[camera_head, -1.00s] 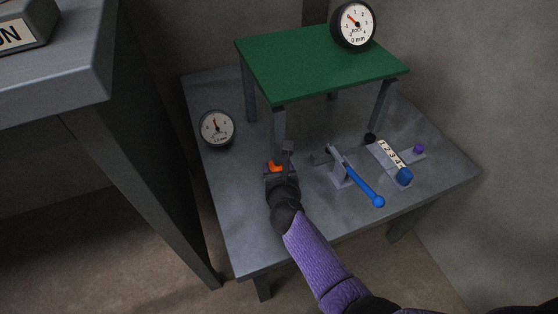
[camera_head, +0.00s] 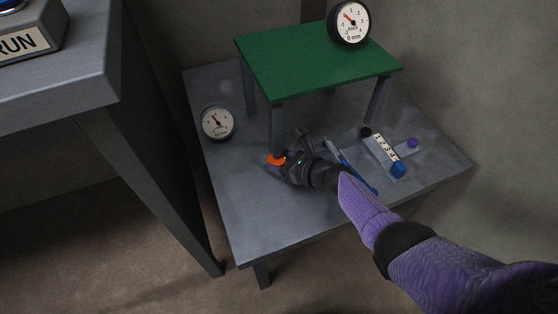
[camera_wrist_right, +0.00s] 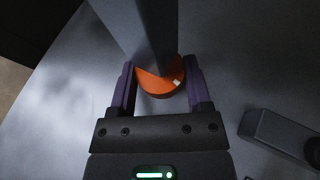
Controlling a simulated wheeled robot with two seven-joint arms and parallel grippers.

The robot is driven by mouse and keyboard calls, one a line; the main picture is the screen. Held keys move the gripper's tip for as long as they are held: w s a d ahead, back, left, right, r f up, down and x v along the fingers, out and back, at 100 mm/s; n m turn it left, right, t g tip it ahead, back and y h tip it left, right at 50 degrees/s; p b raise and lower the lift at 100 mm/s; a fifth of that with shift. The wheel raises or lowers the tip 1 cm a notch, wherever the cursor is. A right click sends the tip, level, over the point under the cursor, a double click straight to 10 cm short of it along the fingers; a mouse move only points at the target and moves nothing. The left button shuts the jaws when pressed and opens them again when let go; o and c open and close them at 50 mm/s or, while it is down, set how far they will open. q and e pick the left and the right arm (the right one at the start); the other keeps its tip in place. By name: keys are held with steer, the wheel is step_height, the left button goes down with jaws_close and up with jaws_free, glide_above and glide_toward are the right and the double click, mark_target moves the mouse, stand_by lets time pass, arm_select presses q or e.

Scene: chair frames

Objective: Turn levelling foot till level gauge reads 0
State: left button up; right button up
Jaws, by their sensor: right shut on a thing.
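A green-topped table frame (camera_head: 310,64) with dark grey legs stands on a grey bench. An orange levelling foot (camera_head: 275,159) sits under its front left leg; it also shows in the right wrist view (camera_wrist_right: 158,84), with a small pale mark on its right side. My right gripper (camera_head: 284,164) is shut on the foot, its purple fingers either side of it in the right wrist view (camera_wrist_right: 160,90). A round gauge (camera_head: 349,22) on the green top is marked "0 mm". Another dial gauge (camera_head: 217,122) stands on the bench at left; its small print is hard to read. My left gripper is out of view.
A blue-handled lever (camera_head: 358,179) lies right of my gripper, partly hidden by my arm. A numbered strip with a blue knob (camera_head: 398,170) and a purple knob (camera_head: 412,143) are further right. A darker table (camera_head: 90,85) with a RUN sign stands left.

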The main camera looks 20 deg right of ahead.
steer(key=shift+n+y, duration=0.4)
steer(key=shift+n, duration=0.1)
steer(key=o, duration=1.3)
steer(key=shift+g, duration=0.3)
